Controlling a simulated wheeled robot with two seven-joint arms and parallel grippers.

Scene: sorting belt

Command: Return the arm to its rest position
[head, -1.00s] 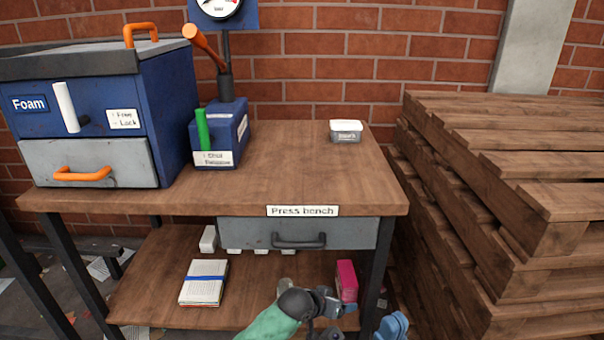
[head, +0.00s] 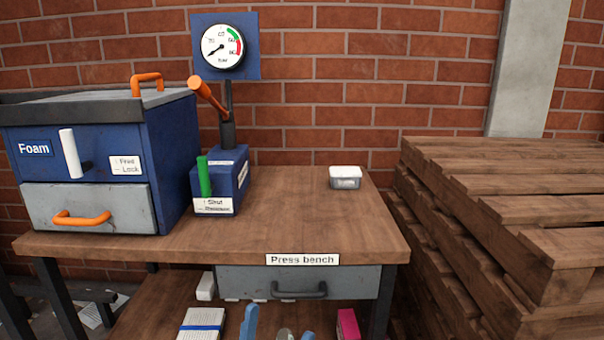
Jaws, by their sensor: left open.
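My left gripper (head: 279,324) shows only at the bottom edge of the head view, in front of the press bench (head: 301,259). Its blue fingers stand apart, and nothing shows between them. Most of the gripper and its arm is cut off by the frame edge. My right gripper is not in view.
A blue foam box (head: 172,160) with orange handles and a gauge stand (head: 220,185) are on the bench's left. A small white-lidded container (head: 345,177) sits at the back right. Below are a drawer (head: 245,283), a bound stack (head: 203,322) and a pink box (head: 347,323). Pallets (head: 490,235) stand right.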

